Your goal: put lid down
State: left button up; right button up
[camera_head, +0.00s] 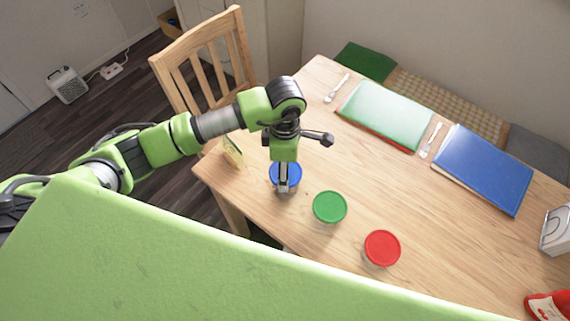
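A round blue lid (296,179) is near the table's left edge, partly hidden behind my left gripper (284,188). My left gripper points down, with its fingertips at the near part of the blue lid. The fingers look narrow from here, and I cannot tell whether they are shut or grip the lid. A small tub with a green lid (329,206) stands to the right of it. A tub with a red lid (382,247) stands farther right and nearer. What is under the blue lid is hidden. My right gripper is not in view.
A small yellowish card (233,150) stands at the table's left edge, by a wooden chair (203,60). A green folder (385,115), a blue folder (483,168) and white cutlery (430,140) lie toward the back. The table's middle (400,190) is clear. A red item (546,305) lies at the lower right.

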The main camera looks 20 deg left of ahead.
pick_arm(q)
jog(key=shift+f, duration=0.2)
jog(key=shift+f, duration=0.1)
jog(key=shift+f+b, duration=0.5)
jog(key=shift+b, duration=0.2)
jog(key=shift+f, duration=0.1)
jog(key=o, duration=0.7)
jog(key=shift+c, duration=0.2)
jog(key=shift+o, duration=0.6)
